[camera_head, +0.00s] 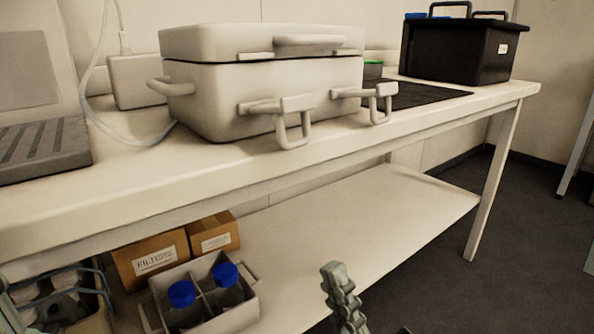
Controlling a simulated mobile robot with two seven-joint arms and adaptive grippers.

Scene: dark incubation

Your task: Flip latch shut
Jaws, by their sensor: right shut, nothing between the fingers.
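A white box (240,100) stands on the bench with its lid (220,42) down on it; a thin dark seam shows between them. Two latches are on its front: a left latch (292,128) and a right latch (383,105). Both have their loops hanging down, apart from the small catches on the lid's front edge. My right gripper (335,268) is at the bottom middle, in front of the lower shelf and well below the latches. It is shut and empty, touching nothing that I can see.
A dark mat (425,96) lies right of the box, with a black crate (455,50) behind it. A grey device (40,150) stands at left. The lower shelf (370,215) holds cardboard boxes (150,260) and a bottle carrier (235,318). The bench's front edge lies between gripper and latches.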

